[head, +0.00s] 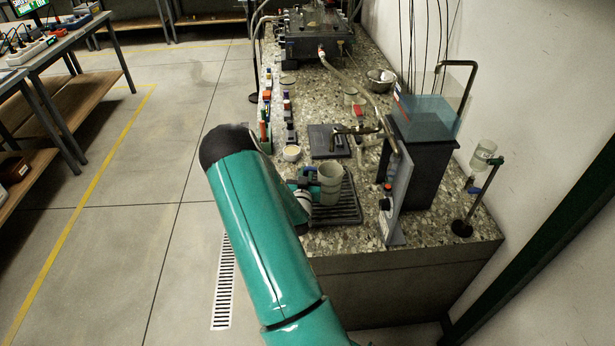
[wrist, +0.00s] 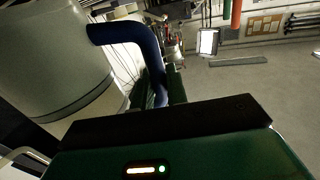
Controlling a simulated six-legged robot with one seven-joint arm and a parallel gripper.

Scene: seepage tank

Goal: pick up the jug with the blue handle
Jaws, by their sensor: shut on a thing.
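The jug (head: 331,180) is pale grey-green and stands upright at the black slatted drain rack (head: 347,208) on the near end of the bench. I cannot tell whether its base touches the rack. In the wrist view the jug (wrist: 55,55) fills the upper left, with its curved blue handle (wrist: 130,34) on its right side. My gripper (wrist: 162,88) is shut on the lower part of the handle, with dark green fingers on either side. In the head view my gripper (head: 310,186) is at the jug's left side, partly hidden by my arm.
A dark square plate (head: 328,141) and a small white cup (head: 291,153) lie beyond the jug. A grey panel (head: 397,200) and a clear water tank (head: 425,115) stand to the right. Small bottles line the bench's left edge.

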